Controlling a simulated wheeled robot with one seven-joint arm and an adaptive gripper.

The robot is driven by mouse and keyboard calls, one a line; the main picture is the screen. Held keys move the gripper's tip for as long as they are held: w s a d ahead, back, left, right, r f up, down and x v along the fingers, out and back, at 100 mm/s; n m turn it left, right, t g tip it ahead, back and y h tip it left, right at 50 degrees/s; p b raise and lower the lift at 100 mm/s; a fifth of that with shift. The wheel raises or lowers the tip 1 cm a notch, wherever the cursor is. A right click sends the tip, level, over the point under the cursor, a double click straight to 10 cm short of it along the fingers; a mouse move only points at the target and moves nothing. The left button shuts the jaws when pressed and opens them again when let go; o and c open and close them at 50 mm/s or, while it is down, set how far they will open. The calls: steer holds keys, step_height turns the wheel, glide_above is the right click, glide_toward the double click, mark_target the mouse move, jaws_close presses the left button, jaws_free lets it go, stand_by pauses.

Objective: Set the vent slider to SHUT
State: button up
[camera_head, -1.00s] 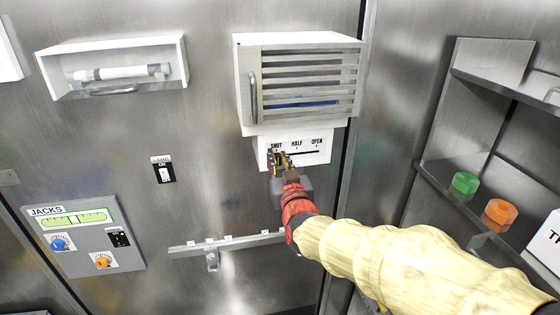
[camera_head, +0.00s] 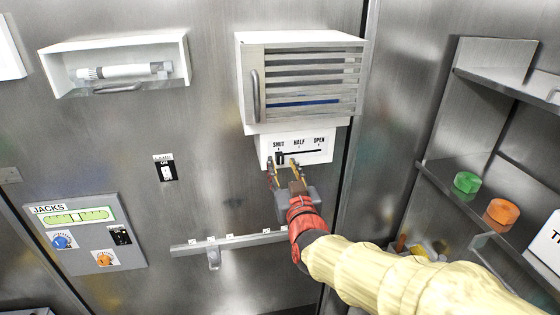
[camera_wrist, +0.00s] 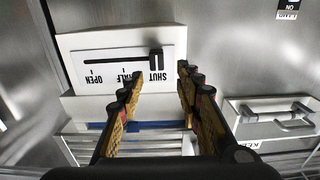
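The vent slider panel (camera_head: 316,155) is a white plate below the louvred vent box (camera_head: 300,82), marked SHUT, HALF and OPEN from left to right. The black slider knob (camera_head: 280,157) stands under SHUT, at the left end of its dark slot. The wrist view shows the panel upside down, with the knob (camera_wrist: 156,59) at the SHUT end. My gripper (camera_head: 282,171) is just below and in front of the knob. In the wrist view my gripper (camera_wrist: 158,82) has its two fingers spread with nothing between them. The knob appears apart from the fingertips.
A rail (camera_head: 228,243) with hooks runs below left. A light switch (camera_head: 165,168) and a JACKS panel (camera_head: 85,232) are further left.

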steer(key=v, duration=0.7)
steer(key=shift+s, duration=0.1)
steer(key=s+f+n+g+b, duration=0.1)
steer(key=s+f+g, duration=0.35)
steer(key=f, duration=0.35)
steer(key=s+f+g+b, duration=0.1)
steer(key=s+f+g, duration=0.35)
steer(key=f, duration=0.35)
steer(key=s+d+f+m+g+h+b, duration=0.1)
steer(key=s+d+f+m+h+b, duration=0.1)
steer(key=s+d+f+b, duration=0.5)
steer(key=s+d+f+m+g+h+b, duration=0.1)
steer(key=s+d+f+m+h+b, duration=0.1)
steer(key=s+d+f+b, duration=0.6)
steer(key=s+d+h+b, duration=0.1)
steer(key=d+b, duration=0.3)
steer(key=d, duration=0.2)
steer(key=shift+s+f+g, duration=0.3)
steer(key=shift+s+g, duration=0.05)
steer(key=shift+g, duration=0.05)
steer(key=shift+c, duration=0.2)
